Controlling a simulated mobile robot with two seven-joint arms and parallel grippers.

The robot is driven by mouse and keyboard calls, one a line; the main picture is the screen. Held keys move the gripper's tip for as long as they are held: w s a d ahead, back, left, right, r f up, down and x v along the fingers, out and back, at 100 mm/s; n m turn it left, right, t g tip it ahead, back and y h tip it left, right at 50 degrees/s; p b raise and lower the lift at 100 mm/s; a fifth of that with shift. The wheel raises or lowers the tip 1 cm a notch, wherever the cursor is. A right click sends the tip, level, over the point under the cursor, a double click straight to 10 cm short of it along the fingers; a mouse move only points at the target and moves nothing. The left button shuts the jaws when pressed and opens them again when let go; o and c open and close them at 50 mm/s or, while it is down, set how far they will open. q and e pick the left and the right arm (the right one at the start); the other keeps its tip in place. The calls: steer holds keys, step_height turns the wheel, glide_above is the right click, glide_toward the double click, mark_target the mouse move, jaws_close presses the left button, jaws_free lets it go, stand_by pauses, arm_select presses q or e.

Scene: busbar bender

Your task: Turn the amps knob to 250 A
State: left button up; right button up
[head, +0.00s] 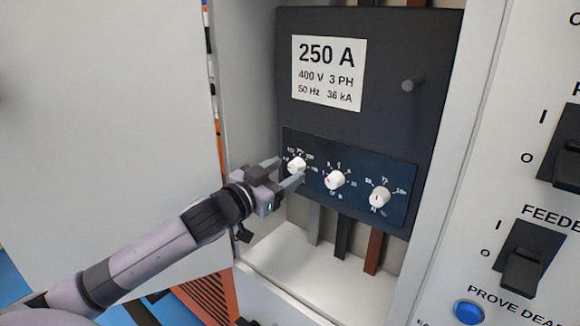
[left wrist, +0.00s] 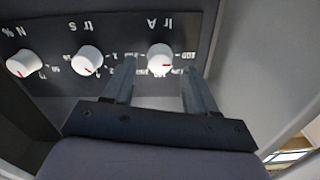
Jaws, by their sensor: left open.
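The amps knob (head: 297,164) is the leftmost white knob on the dark blue panel, and the left wrist view shows it as the knob (left wrist: 159,54) under the "Ir A" label. Its red mark points left in the head view, but I cannot read which value it meets. My left gripper (head: 291,168) is open, with its two fingertips on either side of this knob. The left wrist view shows the gripper (left wrist: 158,68) with gaps between fingers and knob; contact cannot be told. The rating label (head: 328,73) above reads 250 A. My right gripper is not in view.
Two more white knobs, the middle one (head: 335,180) and the right one (head: 380,196), sit close by on the panel. A black handle (head: 413,83) juts out above. The cabinet wall (head: 245,80) stands close on the left. Switches and a blue button (head: 469,311) are at right.

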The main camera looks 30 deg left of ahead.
mark_target(296, 166)
arm_select(q)
steer(key=shift+w+d, duration=0.15)
steer(key=shift+w, duration=1.2)
steer(key=shift+c, duration=0.3)
jaws_close()
steer(key=c, duration=1)
jaws_free()
